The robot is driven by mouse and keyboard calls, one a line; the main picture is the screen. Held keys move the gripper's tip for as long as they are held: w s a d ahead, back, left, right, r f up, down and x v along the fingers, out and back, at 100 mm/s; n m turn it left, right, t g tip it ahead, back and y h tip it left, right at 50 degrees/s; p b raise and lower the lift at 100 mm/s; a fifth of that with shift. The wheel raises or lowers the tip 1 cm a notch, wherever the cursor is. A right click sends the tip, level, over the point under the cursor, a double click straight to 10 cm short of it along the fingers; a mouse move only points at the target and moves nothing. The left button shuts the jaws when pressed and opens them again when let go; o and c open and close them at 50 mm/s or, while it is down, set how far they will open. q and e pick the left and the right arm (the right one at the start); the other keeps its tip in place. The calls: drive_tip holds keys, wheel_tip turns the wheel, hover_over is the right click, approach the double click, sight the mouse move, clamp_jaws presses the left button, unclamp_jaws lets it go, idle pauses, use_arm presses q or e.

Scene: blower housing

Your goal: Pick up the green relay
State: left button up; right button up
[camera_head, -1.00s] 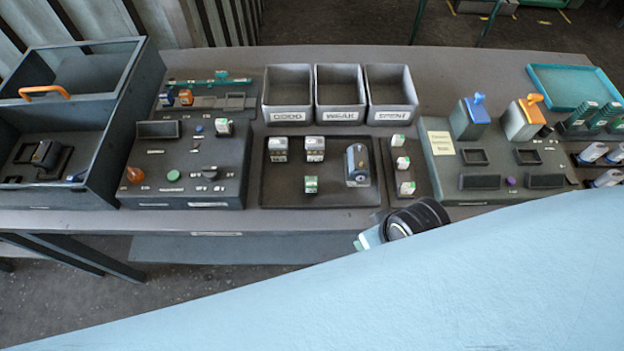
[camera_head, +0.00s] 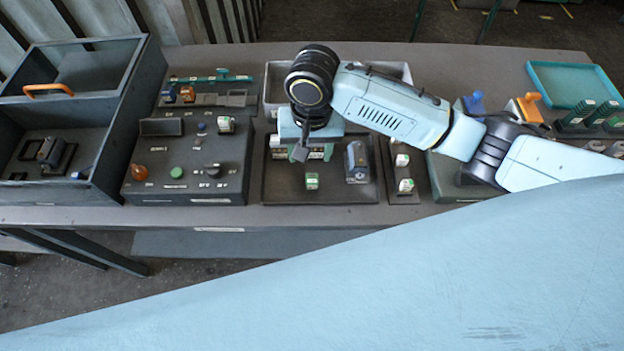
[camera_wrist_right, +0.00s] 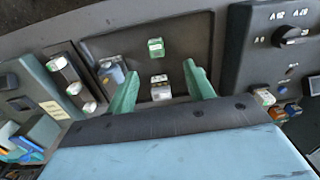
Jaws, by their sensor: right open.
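The green relay (camera_head: 312,181) stands in the front middle of the dark tray (camera_head: 280,192). It also shows in the right wrist view (camera_wrist_right: 155,47), beyond the fingertips and roughly centred between them. My right gripper (camera_head: 302,150) is over the back part of the tray, behind the green relay. In the right wrist view its two green fingers (camera_wrist_right: 162,69) are spread, with a grey-white relay (camera_wrist_right: 160,88) visible in the gap below. I cannot tell whether they touch that relay. My right gripper does not hold the green relay. My left gripper is not in view.
A blue-grey cylindrical part (camera_head: 357,162) stands at the tray's right side. A strip with small white-green relays (camera_head: 405,187) lies to the right. A control panel (camera_head: 225,183) is to the left. My right arm covers most of the grey bins (camera_head: 275,85).

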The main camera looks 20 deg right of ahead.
sight(312, 178)
drive_tip(key=f, duration=1.3)
drive_tip(key=shift+w+d, duration=0.2)
drive_tip(key=shift+d, duration=0.1)
drive_tip(key=shift+r, duration=0.1)
drive_tip(key=c, duration=0.9)
